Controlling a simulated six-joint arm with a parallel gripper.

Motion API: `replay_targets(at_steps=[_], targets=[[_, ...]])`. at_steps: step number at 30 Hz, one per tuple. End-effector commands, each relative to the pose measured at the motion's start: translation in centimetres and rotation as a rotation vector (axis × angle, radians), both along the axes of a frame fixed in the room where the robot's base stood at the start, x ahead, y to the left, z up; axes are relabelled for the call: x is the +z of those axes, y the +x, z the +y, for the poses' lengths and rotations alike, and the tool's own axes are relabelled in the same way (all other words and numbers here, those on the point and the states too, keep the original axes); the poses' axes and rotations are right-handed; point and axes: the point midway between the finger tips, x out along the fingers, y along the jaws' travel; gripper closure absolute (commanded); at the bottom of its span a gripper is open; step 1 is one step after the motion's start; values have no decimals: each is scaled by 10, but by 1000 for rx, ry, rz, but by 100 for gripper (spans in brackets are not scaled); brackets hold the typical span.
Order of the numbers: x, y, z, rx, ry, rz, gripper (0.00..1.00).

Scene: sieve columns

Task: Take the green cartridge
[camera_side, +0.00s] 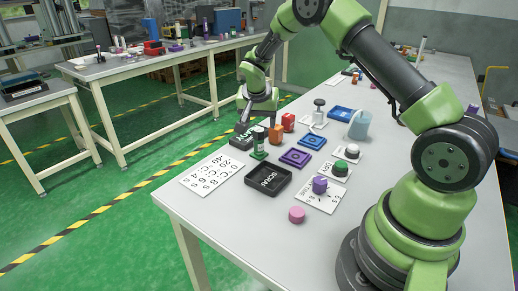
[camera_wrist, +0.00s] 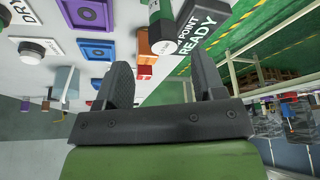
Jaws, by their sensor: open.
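In the wrist view the green cartridge (camera_wrist: 160,14) shows at the top with a white round end, next to the block's "POINT READY" lettering (camera_wrist: 199,34). The cartridge lies beyond the fingertips, roughly in line with the gap.
An orange block (camera_side: 276,138) and a red block (camera_side: 288,122) stand close to the right. A black SCRAP tray (camera_side: 268,181) lies in front, a numbered card (camera_side: 211,172) at left. A purple tray (camera_side: 295,159), several knobs and a pink disc (camera_side: 297,214) are farther right.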

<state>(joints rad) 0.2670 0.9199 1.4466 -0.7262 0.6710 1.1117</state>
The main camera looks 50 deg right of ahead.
Motion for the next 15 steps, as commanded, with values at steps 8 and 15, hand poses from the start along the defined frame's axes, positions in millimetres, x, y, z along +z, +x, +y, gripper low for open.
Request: replay_targets(at_steps=[8,15], targets=[[-25,5,-9,0,0,1,37],[-56,15,-19,1,3,2,37]])
